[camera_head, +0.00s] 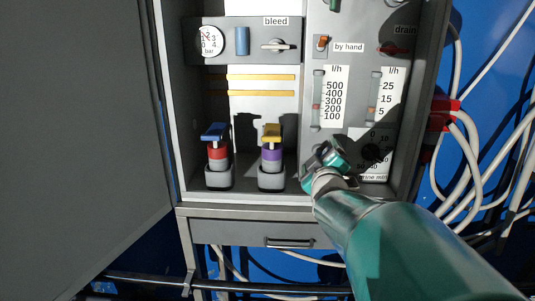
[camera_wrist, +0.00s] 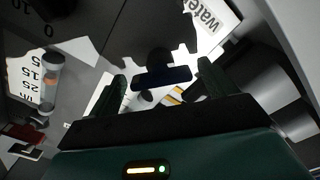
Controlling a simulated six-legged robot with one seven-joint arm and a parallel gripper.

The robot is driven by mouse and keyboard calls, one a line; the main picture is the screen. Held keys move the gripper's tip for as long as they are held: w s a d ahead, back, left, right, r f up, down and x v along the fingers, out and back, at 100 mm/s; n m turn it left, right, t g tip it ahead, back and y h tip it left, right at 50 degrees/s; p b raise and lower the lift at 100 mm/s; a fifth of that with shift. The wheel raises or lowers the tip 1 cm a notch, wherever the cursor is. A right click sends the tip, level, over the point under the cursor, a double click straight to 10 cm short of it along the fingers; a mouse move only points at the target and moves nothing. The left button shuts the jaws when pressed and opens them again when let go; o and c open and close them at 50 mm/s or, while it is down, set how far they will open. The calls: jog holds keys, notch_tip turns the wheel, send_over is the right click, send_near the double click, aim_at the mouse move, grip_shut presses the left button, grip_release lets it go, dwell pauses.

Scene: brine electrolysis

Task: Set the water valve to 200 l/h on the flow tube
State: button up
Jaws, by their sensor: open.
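The water flow tube (camera_head: 318,98) has a scale from 100 to 500 l/h in the head view. A small reddish mark shows low in it, around the 200 level, but is too small to read surely. My gripper (camera_head: 322,163) is below this tube and hides the valve there. In the wrist view, a dark bar-shaped knob (camera_wrist: 160,78), apparently the water valve, lies between the open fingers of my gripper (camera_wrist: 161,88). I cannot tell whether they touch it. A partly cut "water" label (camera_wrist: 208,20) is beside it.
A second flow tube (camera_head: 374,97), marked 5 to 25, and a black dial (camera_head: 374,152) are to the right. Cables (camera_head: 465,150) hang at the right.

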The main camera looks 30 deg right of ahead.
jog(key=shift+w+f, duration=0.1)
jog(key=shift+w, duration=0.15)
jog(key=shift+s+a, duration=0.1)
jog(key=shift+s, duration=0.15)
jog(key=shift+w, duration=0.1)
jog(key=c, duration=1)
jog(key=shift+m, duration=0.8)
